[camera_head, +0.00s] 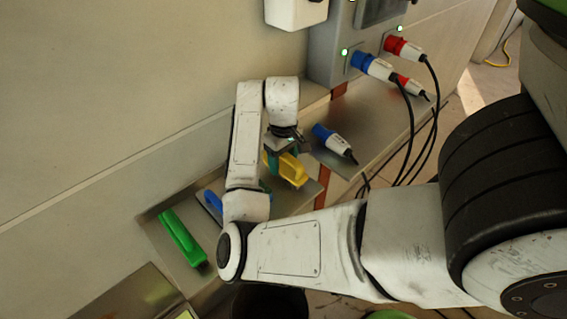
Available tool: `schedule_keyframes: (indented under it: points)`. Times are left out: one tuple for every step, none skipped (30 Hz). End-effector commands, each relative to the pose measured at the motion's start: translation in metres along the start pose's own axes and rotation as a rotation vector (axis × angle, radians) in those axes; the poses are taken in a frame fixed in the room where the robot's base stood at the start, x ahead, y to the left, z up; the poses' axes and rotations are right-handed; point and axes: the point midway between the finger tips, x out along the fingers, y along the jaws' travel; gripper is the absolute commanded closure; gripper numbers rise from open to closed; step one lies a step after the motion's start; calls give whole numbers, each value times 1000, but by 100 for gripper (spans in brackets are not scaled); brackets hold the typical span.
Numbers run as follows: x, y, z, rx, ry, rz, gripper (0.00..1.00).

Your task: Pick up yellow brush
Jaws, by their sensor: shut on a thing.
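The yellow brush (292,171) is at the right part of a grey metal shelf (163,245) along the wall. My gripper (287,152) reaches down from above and is shut on the yellow brush. The gripper's fingers are small and partly hidden by its own body. I cannot tell whether the brush touches the shelf or is lifted off it.
A green brush (182,238) and a partly hidden blue one (213,201) lie left on the shelf. A blue plug (334,140) lies on the neighbouring shelf. Blue and red plugs with black cables (411,135) hang from a grey socket box (327,47).

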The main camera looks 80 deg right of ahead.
Motion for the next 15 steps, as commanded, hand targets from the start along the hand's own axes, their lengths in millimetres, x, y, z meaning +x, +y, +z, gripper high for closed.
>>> schedule_keyframes:
  points:
    - [-5,1,0,2,2,1,71]
    - [-11,0,-1,3,4,0,71]
    - [-17,0,-1,3,5,-1,71]
    - [-22,0,-1,3,5,-1,71]
    - [-28,-1,2,2,4,-1,71]
    - [-36,-3,7,2,6,-2,71]
    - [-42,-4,11,2,6,-2,71]
    - [-47,-6,16,2,5,-3,71]
    - [-55,-7,22,3,7,-3,71]
    - [-61,-8,27,3,8,-2,71]
    - [-67,-10,32,2,6,-3,71]
    - [-75,-11,39,3,8,-3,71]
    - [-81,-12,45,4,8,-3,71]
    - [-88,-13,50,4,6,-4,71]
    - [-88,-15,62,4,5,-2,71]
